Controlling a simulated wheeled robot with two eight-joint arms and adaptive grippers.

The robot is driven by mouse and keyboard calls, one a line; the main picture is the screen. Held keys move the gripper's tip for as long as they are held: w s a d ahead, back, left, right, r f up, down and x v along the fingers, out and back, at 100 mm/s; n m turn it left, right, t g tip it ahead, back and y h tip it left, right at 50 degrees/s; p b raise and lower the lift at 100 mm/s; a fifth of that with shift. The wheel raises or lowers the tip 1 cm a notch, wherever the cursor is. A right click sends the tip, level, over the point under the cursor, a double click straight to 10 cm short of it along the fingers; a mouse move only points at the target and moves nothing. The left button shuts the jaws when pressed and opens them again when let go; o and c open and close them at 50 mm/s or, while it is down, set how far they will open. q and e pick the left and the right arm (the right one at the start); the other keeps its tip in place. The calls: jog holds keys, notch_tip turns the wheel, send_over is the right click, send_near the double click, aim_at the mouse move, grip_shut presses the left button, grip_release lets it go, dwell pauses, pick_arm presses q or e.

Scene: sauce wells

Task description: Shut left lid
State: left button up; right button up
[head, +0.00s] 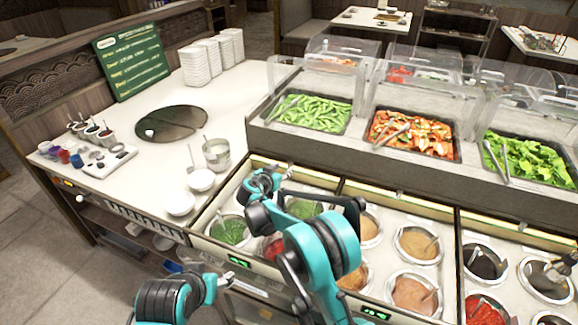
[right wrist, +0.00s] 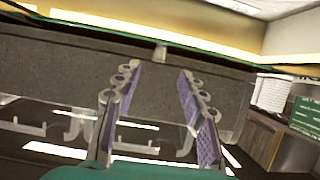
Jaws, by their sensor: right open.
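The left lid (head: 302,177) stands raised at the back of the left sauce well, with a pale yellow-lit edge. In the right wrist view a broad grey panel with a yellow-lit rim, apparently this lid (right wrist: 60,68), fills the space behind the fingers. My right gripper (head: 262,184) is over the left well, close to the lid; contact is unclear. In the right wrist view my right gripper (right wrist: 160,105) is open, with nothing between its purple pads. My left gripper (head: 218,283) is low in front of the counter; its fingers are not clear.
Sauce pots, including green sauce (head: 230,232), sit below my right arm. White bowls (head: 180,203) and a steel pot (head: 217,154) stand left of the well. Clear-covered food trays (head: 318,114) rise behind. The counter (head: 245,105) has free room at the back left.

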aim_at(289, 164)
jog(key=b+x, duration=0.1)
jog(key=x, duration=0.4)
jog(key=shift+w+d+f, duration=0.15)
jog(key=shift+w+f, duration=0.05)
jog(key=shift+f, duration=0.05)
jog(key=shift+w+d+f+b, duration=0.1)
jog(key=shift+w+b, duration=0.1)
jog(key=shift+w, duration=0.1)
jog(key=shift+w+d+f+b, duration=0.1)
jog(key=shift+w+d+b, duration=0.1)
jog(key=shift+w, duration=0.15)
grip_shut()
